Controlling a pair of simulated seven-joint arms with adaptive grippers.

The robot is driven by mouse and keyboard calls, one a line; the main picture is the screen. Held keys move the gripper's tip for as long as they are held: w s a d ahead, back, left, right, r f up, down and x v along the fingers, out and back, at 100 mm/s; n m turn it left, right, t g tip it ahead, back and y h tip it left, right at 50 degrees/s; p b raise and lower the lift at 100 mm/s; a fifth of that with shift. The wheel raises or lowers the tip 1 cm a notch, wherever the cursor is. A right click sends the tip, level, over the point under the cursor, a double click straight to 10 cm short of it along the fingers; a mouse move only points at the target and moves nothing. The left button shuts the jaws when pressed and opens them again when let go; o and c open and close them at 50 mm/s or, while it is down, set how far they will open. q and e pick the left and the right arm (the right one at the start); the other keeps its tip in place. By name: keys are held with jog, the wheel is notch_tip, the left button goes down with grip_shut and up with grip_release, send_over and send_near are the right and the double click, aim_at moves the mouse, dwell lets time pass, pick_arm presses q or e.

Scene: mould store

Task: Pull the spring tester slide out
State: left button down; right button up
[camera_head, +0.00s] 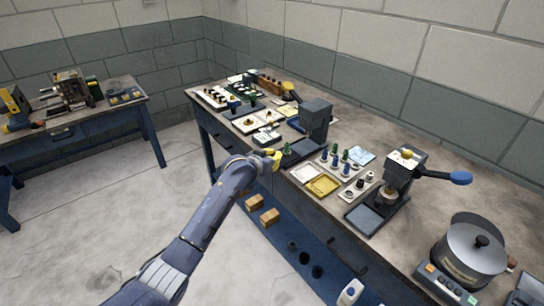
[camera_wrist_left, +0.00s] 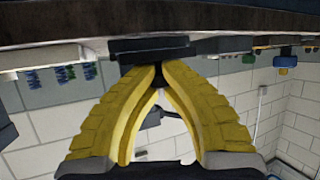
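The spring tester (camera_head: 315,117) is a dark grey upright block on the bench. Its slide (camera_head: 302,148) is a flat dark plate low at its front, by the bench's front edge, with a small green piece standing near it. My left gripper (camera_head: 273,157) has yellow fingers and is at the slide's front end. In the left wrist view the fingertips (camera_wrist_left: 161,70) come together around a small dark knob in front of the dark slide (camera_wrist_left: 150,48). The knob is mostly hidden between the fingers. My right gripper is not in view.
Right of the slide are a white tray (camera_head: 305,173), a yellow tray (camera_head: 323,185) and a rack of blue and green springs. A lever press (camera_head: 400,175) and a steel pot (camera_head: 470,252) stand farther right. The space in front of the bench around my left arm is free.

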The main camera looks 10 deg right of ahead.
pick_arm(q)
jog(key=c, duration=1.5)
grip_release()
jog(key=shift+w+a+r, duration=0.1)
jog(key=shift+w+r, duration=0.1)
jog(key=shift+r, duration=0.35)
jog(key=shift+o, duration=1.1)
jog(key=shift+f, duration=0.1)
jog(key=shift+s+f, duration=0.1)
jog(key=shift+f, duration=0.05)
jog(key=v, duration=1.2)
jog(key=shift+f, duration=0.1)
